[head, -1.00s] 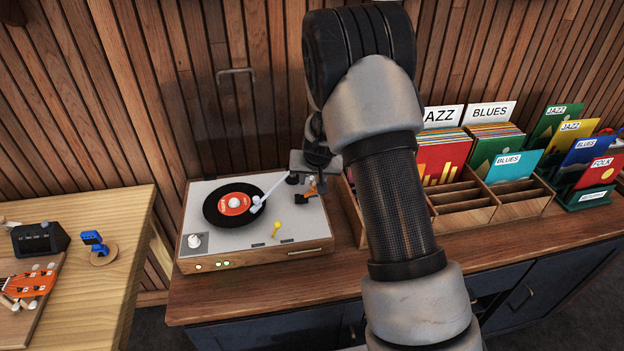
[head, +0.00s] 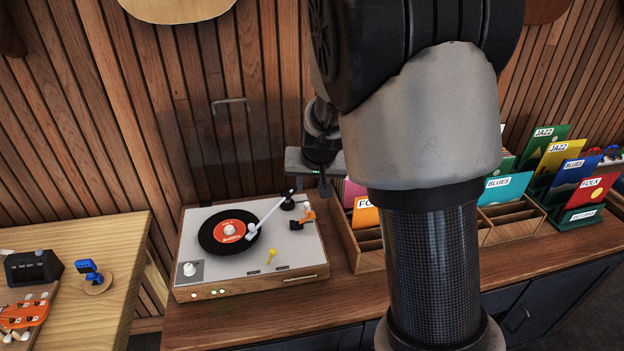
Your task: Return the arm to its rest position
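My arm rises through the middle of the head view and covers much of the record bins behind it. My gripper (head: 312,185) hangs above the back right corner of the record player (head: 205,275), apart from its deck. Its fingers are small and partly hidden, so I cannot tell whether they are open or shut. The record player holds a black record (head: 208,238) with a red label. The white tonearm (head: 264,220) reaches over the record. A small orange and black piece (head: 302,219) sits at the right of the deck.
The player stands on a wooden cabinet (head: 225,328). A wooden record bin (head: 366,262) stands close to its right. Sleeves in a green rack (head: 556,210) stand farther right. A table (head: 120,230) at left holds a blue tuner (head: 90,270) and an orange ukulele headstock (head: 25,312).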

